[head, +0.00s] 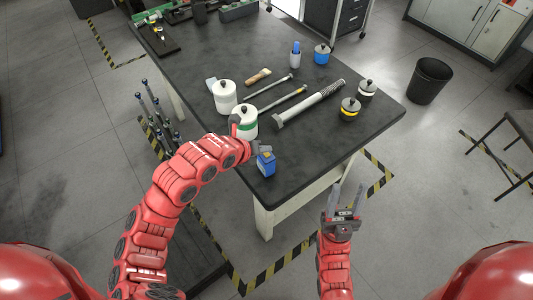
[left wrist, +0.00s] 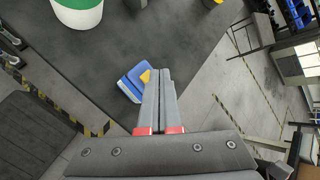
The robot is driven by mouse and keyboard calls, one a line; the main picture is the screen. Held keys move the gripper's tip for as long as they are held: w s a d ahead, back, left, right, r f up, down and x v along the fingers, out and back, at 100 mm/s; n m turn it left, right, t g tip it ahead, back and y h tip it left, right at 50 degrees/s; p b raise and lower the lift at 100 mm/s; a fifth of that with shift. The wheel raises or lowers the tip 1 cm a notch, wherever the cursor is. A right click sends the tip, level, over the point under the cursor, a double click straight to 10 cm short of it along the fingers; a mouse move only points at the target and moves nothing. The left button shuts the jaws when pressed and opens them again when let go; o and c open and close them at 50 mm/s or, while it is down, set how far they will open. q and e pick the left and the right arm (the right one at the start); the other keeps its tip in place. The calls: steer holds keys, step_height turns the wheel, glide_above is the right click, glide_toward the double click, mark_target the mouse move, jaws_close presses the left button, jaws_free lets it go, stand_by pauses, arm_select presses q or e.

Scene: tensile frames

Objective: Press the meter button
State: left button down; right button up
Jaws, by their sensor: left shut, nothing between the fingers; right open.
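The meter (head: 266,165) is a small blue block with a yellow mark, standing near the front edge of the dark table (head: 215,60). In the left wrist view the meter (left wrist: 128,86) shows blue and white sides and a yellow patch (left wrist: 145,76) right beside my fingertips. My left gripper (head: 260,147) is shut and empty, at the far upper side of the meter. Its shut fingers (left wrist: 160,74) partly cover the meter in the wrist view; whether they touch it I cannot tell. My right gripper (head: 347,188) is open and empty, off the table's front edge.
A green-banded white jar (head: 244,126) stands close to my left wrist, with another white jar (head: 225,97) behind. A large bolt (head: 310,104), rods, weights (head: 349,109) and a blue bottle (head: 295,54) lie or stand further back.

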arm_select(q)
steer(key=shift+f+b, duration=0.25)
steer(key=shift+b, duration=0.05)
steer(key=shift+f+b, duration=0.2)
steer(key=shift+b, duration=0.15)
stand_by(0.4)
steer(key=shift+r, duration=0.55)
steer(key=shift+r, duration=0.15)
steer(key=shift+r+p, duration=0.55)
steer(key=shift+r, duration=2.35)
